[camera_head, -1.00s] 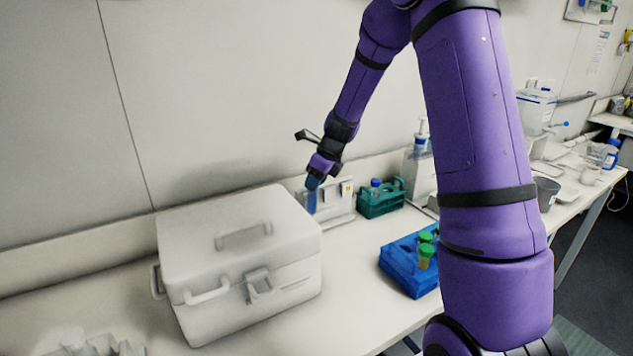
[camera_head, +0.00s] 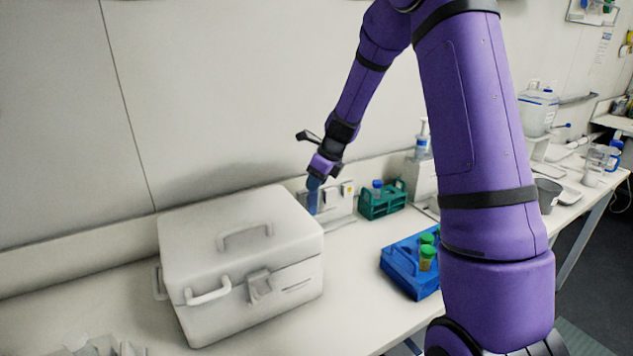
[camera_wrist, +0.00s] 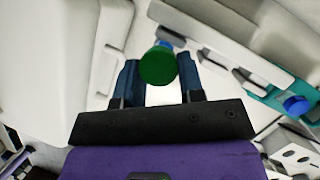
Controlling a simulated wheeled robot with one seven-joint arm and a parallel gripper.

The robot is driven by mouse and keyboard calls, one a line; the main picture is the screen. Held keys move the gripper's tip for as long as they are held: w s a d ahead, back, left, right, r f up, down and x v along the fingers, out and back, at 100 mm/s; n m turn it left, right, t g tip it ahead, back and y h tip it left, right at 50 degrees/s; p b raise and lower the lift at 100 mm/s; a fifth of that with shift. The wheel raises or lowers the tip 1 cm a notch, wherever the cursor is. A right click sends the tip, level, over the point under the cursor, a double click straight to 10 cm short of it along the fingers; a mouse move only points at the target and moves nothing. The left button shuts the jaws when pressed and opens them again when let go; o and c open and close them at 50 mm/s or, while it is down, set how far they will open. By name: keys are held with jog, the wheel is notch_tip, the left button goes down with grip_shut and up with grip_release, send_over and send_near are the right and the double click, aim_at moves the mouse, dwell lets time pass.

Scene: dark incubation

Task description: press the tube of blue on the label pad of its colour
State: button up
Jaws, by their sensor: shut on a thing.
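My gripper (camera_head: 315,182) is shut on a green-capped tube, with one dark blue finger on either side of it. In the wrist view the green cap (camera_wrist: 157,66) sits between the fingers, and a bit of blue shows beyond it. In the head view the tube's blue body (camera_head: 312,202) hangs below the fingers, roughly upright. It is in front of the left part of a pale upright label stand (camera_head: 336,207). I cannot tell whether it touches. A yellowish pad (camera_head: 347,188) shows on the stand's right; the pad behind the tube is hidden.
A large white cooler box (camera_head: 240,250) stands close on the left. Right of the stand are a teal rack (camera_head: 380,206) with a blue-capped tube (camera_head: 377,187), and a blue rack (camera_head: 405,268) with green-capped tubes (camera_head: 427,256). Bare bench lies between cooler and blue rack.

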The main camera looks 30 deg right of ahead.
jog(key=s, duration=0.7)
dwell(0.8)
dwell(0.4)
